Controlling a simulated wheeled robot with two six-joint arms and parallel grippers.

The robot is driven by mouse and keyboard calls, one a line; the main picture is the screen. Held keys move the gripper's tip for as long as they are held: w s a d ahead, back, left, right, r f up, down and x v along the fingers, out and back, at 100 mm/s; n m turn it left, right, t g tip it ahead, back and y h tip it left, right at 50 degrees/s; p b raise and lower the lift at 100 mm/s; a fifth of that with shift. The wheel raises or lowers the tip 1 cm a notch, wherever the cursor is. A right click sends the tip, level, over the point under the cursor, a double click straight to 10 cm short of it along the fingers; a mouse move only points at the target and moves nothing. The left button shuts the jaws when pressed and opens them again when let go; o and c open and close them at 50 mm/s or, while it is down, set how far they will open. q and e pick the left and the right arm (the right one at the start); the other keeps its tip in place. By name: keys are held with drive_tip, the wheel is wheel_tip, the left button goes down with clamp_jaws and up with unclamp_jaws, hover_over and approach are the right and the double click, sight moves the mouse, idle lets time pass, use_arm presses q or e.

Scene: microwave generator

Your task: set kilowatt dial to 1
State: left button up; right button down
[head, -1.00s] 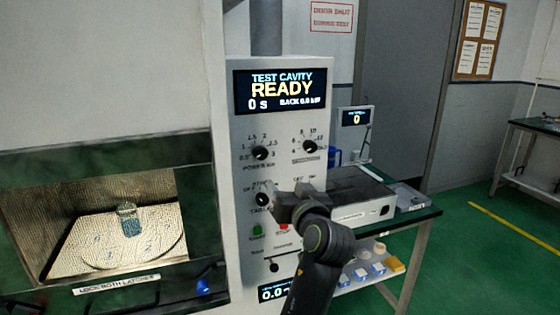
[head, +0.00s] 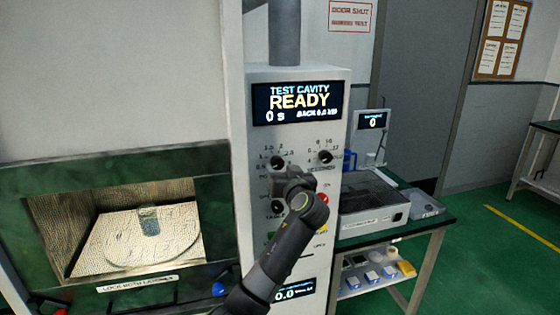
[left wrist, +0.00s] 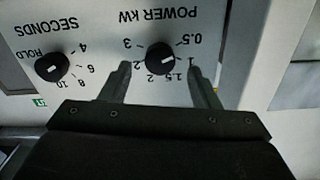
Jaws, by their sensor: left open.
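The kilowatt dial (head: 277,162) is a black knob labelled POWER kW on the upper left of the white control panel. In the left wrist view the dial (left wrist: 160,58) appears upside down, and its white mark points right, near the 1 label. My left gripper (head: 290,180) is just below the dial in the head view and hides part of its label. In the left wrist view the left gripper (left wrist: 159,68) is open, its fingers on either side of the dial with gaps. Contact is not visible. My right gripper is not in view.
The seconds dial (head: 325,156) sits right of the kilowatt dial. Another knob (head: 278,206) is below. A display (head: 297,103) above reads READY. The open cavity (head: 140,235) at left holds a glass (head: 149,222). A bench with a grey box (head: 372,210) stands right.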

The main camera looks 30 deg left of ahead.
sight(277, 162)
use_arm(q)
drive_tip(key=shift+p+x, duration=0.3)
drive_tip(key=shift+x, duration=1.15)
drive_tip(key=c, duration=1)
drive_tip(key=shift+m, duration=0.4)
drive_tip(key=m, duration=0.3)
drive_tip(key=shift+m, duration=0.4)
drive_tip(key=shift+m+p, duration=0.85)
drive_tip(key=shift+m, duration=1.25)
